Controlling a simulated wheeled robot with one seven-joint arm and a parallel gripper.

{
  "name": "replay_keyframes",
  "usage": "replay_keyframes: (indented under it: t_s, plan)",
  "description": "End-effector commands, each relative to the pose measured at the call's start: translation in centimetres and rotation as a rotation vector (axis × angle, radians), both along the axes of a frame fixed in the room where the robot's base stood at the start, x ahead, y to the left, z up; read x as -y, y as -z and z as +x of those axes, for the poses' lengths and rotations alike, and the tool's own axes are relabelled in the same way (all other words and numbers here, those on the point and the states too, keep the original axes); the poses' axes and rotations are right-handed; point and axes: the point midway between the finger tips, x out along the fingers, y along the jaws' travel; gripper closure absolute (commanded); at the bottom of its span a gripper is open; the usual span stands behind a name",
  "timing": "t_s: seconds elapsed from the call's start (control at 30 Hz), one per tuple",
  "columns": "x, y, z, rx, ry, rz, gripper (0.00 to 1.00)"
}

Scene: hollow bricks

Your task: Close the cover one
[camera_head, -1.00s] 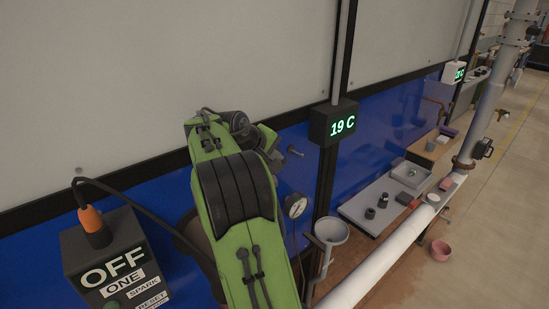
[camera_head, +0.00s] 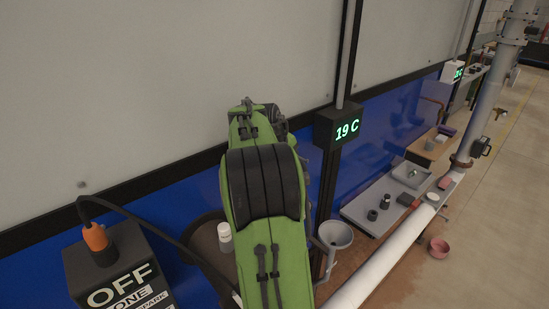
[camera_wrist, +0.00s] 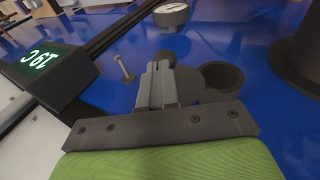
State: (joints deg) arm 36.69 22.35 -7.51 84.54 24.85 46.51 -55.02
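In the wrist view a dark round cover (camera_wrist: 187,84) stands against the blue wall, beside a dark round opening (camera_wrist: 222,76). I cannot tell how the two are joined. My gripper (camera_wrist: 160,68) has its two grey fingers close together, with nothing seen between them. Its fingertips overlap the left side of the cover in the picture; I cannot tell whether they touch. A smaller dark round part (camera_wrist: 166,56) shows just behind the tips. In the head view my green arm hides the gripper, the cover and the opening.
A metal peg (camera_wrist: 124,68) and a gauge (camera_wrist: 171,14) are near the fingers. A 19 C display box (camera_head: 338,127), a funnel (camera_head: 335,235) and a white pipe (camera_head: 385,260) stand right of my arm. A control box (camera_head: 120,270) with a cable is at left.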

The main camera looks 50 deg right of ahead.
Motion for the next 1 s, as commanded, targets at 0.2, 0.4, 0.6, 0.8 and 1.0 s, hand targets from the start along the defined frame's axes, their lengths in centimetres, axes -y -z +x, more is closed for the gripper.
replay_keyframes:
  t_s: [0.2,0.4,0.6,0.8,1.0]
  plan:
    - [0.4,0.9,-1.0,0.009,0.006,0.039,1.00]
    - [0.2,2.0,-0.8,0.029,0.000,0.136,1.00]
    - [0.1,3.2,-0.8,0.030,0.000,0.133,1.00]
    - [0.0,4.4,-0.7,0.029,-0.002,0.134,1.00]
    - [-0.3,5.4,-0.6,0.029,-0.001,0.133,1.00]
